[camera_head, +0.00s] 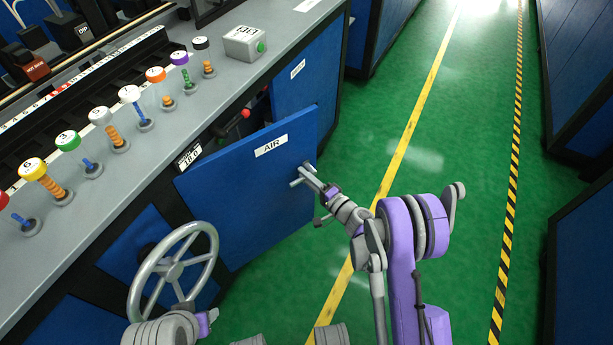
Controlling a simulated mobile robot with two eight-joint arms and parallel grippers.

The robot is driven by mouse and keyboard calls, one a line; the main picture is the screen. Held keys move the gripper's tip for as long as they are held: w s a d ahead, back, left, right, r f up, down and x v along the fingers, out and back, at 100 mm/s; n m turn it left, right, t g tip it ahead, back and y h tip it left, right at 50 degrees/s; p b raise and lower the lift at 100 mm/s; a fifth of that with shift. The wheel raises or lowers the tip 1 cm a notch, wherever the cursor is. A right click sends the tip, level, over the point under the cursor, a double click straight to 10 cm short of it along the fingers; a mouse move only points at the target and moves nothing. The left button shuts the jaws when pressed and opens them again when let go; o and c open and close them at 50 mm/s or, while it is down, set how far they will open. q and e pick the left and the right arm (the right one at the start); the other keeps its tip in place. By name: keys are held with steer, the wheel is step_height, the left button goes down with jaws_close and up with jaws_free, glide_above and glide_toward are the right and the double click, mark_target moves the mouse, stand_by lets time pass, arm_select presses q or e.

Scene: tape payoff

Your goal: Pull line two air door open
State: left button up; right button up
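The blue door labelled AIR (245,190) stands swung out from the grey console, with a dark opening behind its upper left edge. My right gripper (303,175) is at the small grey handle near the door's free right edge and appears to touch it. The fingers and handle are too small and overlapped to tell whether the fingers are closed on it. Part of my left arm's end shows at the bottom left, below the handwheel, with a small purple and grey piece (206,320). Its fingers cannot be made out clearly.
A grey handwheel (175,268) stands left of the door. A red-knobbed lever (240,117) shows behind the door top. Several coloured numbered knobs line the console top (215,30). A labelled box with a green button (245,43) sits there. The green floor to the right is clear.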

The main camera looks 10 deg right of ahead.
steer(key=shift+o, duration=1.3)
steer(key=shift+s, duration=0.1)
steer(key=p+v, duration=0.1)
steer(key=v, duration=0.9)
steer(key=shift+s+d, duration=0.2)
steer(key=shift+s, duration=0.05)
